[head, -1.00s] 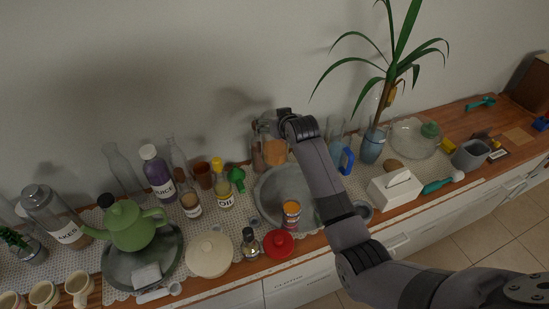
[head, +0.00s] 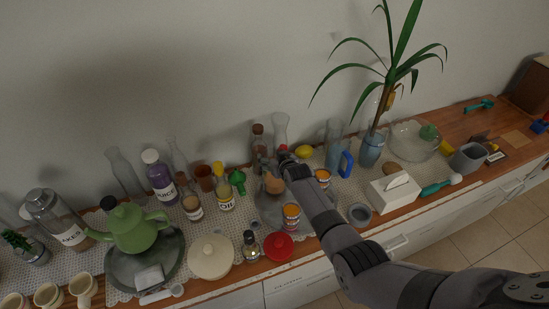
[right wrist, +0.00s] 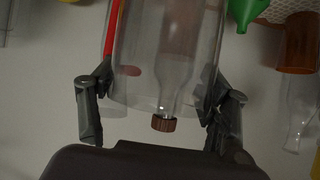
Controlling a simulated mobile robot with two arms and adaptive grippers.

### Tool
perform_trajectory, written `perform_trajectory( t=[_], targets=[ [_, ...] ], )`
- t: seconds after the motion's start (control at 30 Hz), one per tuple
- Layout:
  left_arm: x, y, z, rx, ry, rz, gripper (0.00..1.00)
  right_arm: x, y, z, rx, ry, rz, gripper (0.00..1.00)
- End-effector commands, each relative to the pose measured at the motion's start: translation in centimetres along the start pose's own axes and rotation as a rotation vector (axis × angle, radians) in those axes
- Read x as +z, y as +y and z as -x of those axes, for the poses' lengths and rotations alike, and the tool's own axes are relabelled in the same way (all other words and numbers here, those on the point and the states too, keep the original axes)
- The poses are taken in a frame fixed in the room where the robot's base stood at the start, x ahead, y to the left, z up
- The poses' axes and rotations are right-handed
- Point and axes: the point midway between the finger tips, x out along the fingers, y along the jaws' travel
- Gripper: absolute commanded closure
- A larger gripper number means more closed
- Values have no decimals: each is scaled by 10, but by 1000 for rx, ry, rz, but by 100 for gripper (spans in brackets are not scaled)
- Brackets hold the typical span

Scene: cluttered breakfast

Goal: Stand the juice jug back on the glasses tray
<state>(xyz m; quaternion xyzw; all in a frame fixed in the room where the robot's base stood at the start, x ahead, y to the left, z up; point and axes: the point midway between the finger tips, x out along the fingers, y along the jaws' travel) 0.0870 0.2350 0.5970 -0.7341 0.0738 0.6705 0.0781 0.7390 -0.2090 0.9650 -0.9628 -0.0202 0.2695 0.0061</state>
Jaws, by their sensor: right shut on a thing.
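The juice jug (head: 273,184) is clear glass with orange juice low inside. My right gripper (head: 285,163) is shut on it. In the right wrist view the jug's clear wall (right wrist: 150,85) stands between the two fingers, with a red strip at its left side. In the head view the jug looks upright over the round grey glasses tray (head: 267,217). I cannot tell whether its base touches the tray. One orange glass (head: 291,216) is at the tray's front and another (head: 322,178) is to the right. My arm hides much of the tray. My left gripper is not in view.
A brown-capped bottle (head: 258,143) and a clear vase (head: 281,131) stand behind the jug.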

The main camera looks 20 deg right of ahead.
Motion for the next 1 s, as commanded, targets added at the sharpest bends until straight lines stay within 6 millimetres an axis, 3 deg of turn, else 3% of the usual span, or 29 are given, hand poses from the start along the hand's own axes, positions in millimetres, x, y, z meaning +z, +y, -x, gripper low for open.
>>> perform_trajectory(
  t=[0.33,0.37,0.63,1.0],
  targets=[
    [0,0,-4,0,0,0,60,0,0,-2,0,7,0,90],
    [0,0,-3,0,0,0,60,2,0,-2,0,1,0,27],
    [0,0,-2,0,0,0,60,2,0,-1,0,0,0,9],
    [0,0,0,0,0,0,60,-1,0,0,0,1,0,9]
  ],
)
